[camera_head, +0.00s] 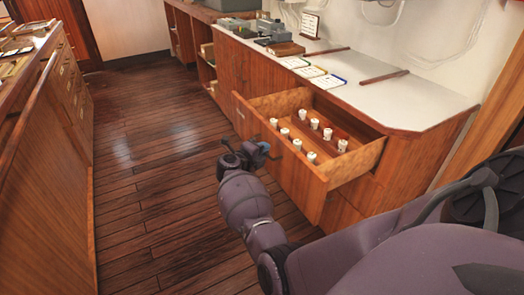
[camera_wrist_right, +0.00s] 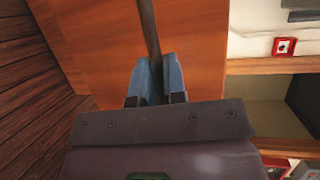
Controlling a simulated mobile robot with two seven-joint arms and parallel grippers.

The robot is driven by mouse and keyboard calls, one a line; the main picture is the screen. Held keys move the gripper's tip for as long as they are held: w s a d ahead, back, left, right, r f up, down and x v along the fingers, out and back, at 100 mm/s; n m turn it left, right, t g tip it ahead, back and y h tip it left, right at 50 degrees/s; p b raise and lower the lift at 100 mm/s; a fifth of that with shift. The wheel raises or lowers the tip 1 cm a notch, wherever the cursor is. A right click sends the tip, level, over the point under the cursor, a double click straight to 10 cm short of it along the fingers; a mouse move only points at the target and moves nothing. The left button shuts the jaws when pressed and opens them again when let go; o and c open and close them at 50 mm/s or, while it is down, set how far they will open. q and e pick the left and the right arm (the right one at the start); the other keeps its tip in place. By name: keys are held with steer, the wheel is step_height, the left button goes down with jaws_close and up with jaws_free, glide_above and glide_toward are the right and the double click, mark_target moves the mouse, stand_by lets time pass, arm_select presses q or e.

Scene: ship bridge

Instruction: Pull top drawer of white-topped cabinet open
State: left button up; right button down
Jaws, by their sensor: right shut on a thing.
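The white-topped cabinet (camera_head: 425,105) stands on the right of the head view. Its top drawer (camera_head: 292,174) is pulled well out, and several small white-topped containers (camera_head: 314,123) stand inside. My right gripper (camera_head: 264,150) is at the outer face of the drawer front. In the right wrist view its blue fingertips (camera_wrist_right: 156,80) are shut on the dark bar handle (camera_wrist_right: 148,28), in front of the wooden drawer face (camera_wrist_right: 90,45). My left gripper is not in view.
Papers or cards (camera_head: 311,71), two brown rods (camera_head: 384,77) and grey equipment (camera_head: 272,30) are on the white top. A long wooden cabinet (camera_head: 45,150) stands on the left. The plank floor (camera_head: 150,160) between is clear.

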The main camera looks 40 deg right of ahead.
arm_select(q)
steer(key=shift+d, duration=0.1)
arm_select(e)
steer(key=c, duration=1.2)
jaws_free()
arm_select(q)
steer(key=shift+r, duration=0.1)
arm_select(e)
steer(key=shift+a, duration=0.1)
